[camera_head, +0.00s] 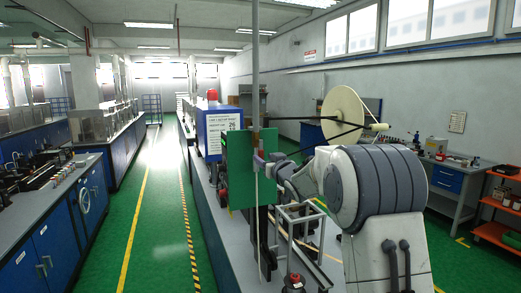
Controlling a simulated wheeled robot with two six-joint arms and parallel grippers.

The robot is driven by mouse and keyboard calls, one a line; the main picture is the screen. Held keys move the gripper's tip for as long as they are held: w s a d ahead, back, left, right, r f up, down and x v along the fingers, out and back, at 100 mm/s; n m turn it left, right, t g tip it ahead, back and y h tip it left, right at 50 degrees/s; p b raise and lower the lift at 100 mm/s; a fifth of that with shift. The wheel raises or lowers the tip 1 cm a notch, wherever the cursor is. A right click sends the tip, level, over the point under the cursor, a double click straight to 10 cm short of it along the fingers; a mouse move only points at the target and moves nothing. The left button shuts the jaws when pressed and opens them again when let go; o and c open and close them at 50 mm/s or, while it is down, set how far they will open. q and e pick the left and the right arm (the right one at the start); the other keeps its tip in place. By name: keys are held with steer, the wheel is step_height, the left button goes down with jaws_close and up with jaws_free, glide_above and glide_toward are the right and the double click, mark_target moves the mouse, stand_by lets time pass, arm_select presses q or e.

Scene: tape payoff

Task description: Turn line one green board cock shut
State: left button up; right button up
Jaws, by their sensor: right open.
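The green board (238,188) stands upright near the middle of the view, at the near end of the line one bench. The cock cannot be told apart clearly here; a small purplish part (259,160) shows at the pipe by the board's right edge. My right gripper (268,166) is open at this edge, its arm reaching in from the right. Whether it touches the cock cannot be told. My left gripper is out of view.
A blue cabinet with a white sign (220,133) stands behind the board. A large cream reel (343,115) is behind my right arm. A metal frame (300,222) stands below the arm. A green aisle (155,220) is clear at the left.

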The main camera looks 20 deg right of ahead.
mark_target(262, 156)
steer(key=w+p, duration=0.1)
steer(key=w, duration=0.1)
steer(key=shift+w+r, duration=0.15)
steer(key=shift+w, duration=0.2)
steer(key=shift+w+a+f+p, duration=0.1)
steer(key=shift+w+p, duration=0.1)
steer(key=shift+w, duration=0.15)
steer(key=shift+w+f+p, duration=0.1)
steer(key=shift+w+p, duration=0.05)
steer(key=shift+w, duration=0.15)
jaws_close()
stand_by(0.6)
